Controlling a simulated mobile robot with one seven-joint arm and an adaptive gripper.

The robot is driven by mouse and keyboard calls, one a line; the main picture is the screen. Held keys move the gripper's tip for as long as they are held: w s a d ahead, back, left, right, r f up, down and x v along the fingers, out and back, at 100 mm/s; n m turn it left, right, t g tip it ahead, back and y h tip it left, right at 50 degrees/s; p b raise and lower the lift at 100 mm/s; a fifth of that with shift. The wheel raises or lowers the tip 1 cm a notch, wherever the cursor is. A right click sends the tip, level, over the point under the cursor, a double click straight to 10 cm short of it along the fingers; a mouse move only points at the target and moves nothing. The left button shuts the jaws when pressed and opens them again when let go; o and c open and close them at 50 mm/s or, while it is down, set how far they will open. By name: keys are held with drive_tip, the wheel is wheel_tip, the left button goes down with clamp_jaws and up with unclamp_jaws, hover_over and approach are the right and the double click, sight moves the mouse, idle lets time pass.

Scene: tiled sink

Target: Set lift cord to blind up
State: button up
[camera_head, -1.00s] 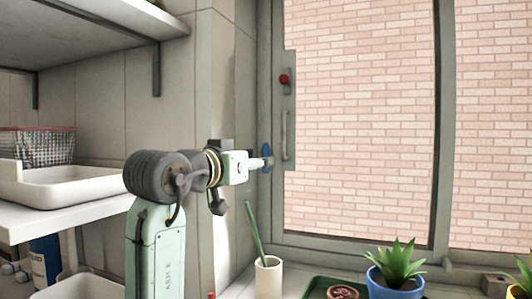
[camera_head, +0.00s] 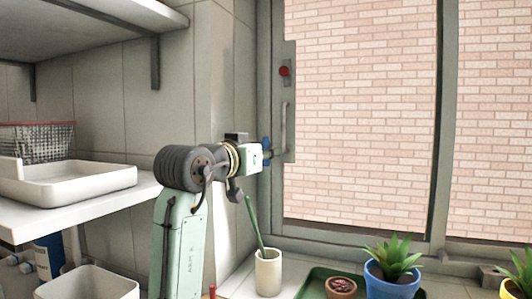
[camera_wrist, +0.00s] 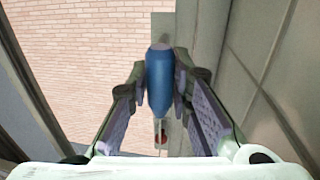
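A blue, rounded handle, which looks like the lift cord's pull, sits between my gripper's two fingertips in the wrist view (camera_wrist: 160,85). The fingertips of my gripper (camera_wrist: 161,88) lie close against both sides of it and seem to be shut on it. In the head view, small blue parts of the handle (camera_head: 266,142) show at the end of my gripper (camera_head: 264,152), beside the window frame.
The window frame carries a red knob (camera_head: 284,71) and a grey vertical pull (camera_head: 285,128) just right of my gripper. Below stand a white cup (camera_head: 268,274) with a green stick and a blue potted plant (camera_head: 391,278). A shelf holds a white tray (camera_head: 75,187) at left.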

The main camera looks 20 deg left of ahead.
clamp_jaws()
idle(0.4)
